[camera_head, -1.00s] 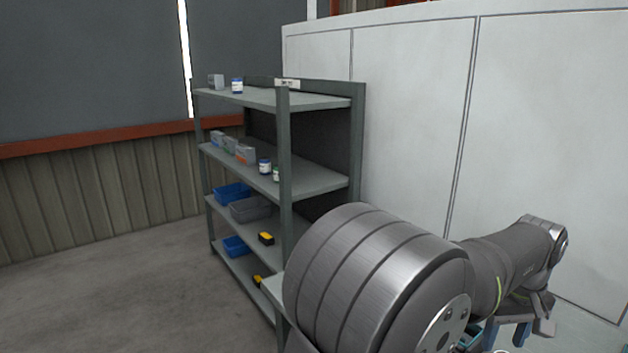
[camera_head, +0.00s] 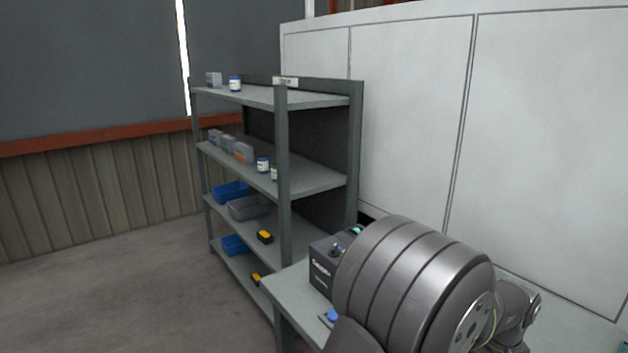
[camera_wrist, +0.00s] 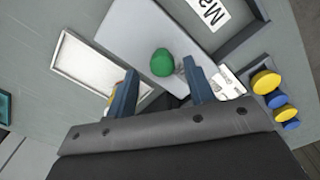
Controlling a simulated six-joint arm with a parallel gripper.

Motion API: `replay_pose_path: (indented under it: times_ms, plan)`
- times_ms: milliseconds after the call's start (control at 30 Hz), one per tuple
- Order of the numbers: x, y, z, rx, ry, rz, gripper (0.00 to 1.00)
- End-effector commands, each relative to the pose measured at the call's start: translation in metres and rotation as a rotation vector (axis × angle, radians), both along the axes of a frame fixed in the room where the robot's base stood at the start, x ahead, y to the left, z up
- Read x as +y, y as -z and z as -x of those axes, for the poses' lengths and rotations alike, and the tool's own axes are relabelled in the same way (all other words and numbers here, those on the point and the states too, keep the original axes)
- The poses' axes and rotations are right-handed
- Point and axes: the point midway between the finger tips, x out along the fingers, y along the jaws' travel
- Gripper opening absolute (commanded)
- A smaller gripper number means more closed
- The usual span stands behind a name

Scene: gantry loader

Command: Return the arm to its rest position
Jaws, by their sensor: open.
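My gripper (camera_wrist: 158,90) shows in the wrist view as two dark blue fingers set well apart, open, with nothing held between them. A green round thing (camera_wrist: 162,62) lies beyond the fingertips on a light grey surface; I cannot tell its distance from them. In the head view my thick grey arm fills the lower right, and it hides my gripper.
A work table (camera_head: 290,297) carries a black box (camera_head: 324,266) beside my arm. A grey shelf rack (camera_head: 283,180) with jars, boxes and blue bins (camera_head: 232,191) stands left of it. The wrist view shows yellow and blue round parts (camera_wrist: 267,81) and a white-panelled frame (camera_wrist: 95,62).

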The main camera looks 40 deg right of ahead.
Motion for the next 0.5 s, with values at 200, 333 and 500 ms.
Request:
replay_pose_path:
  times_ms: [200,333,500]
  plan:
    - [0.016,0.009,0.000,0.000,0.000,0.000,0.49]
    - [0.018,0.009,0.000,0.001,0.000,0.001,0.49]
    - [0.018,0.009,0.000,0.000,0.000,0.000,0.49]
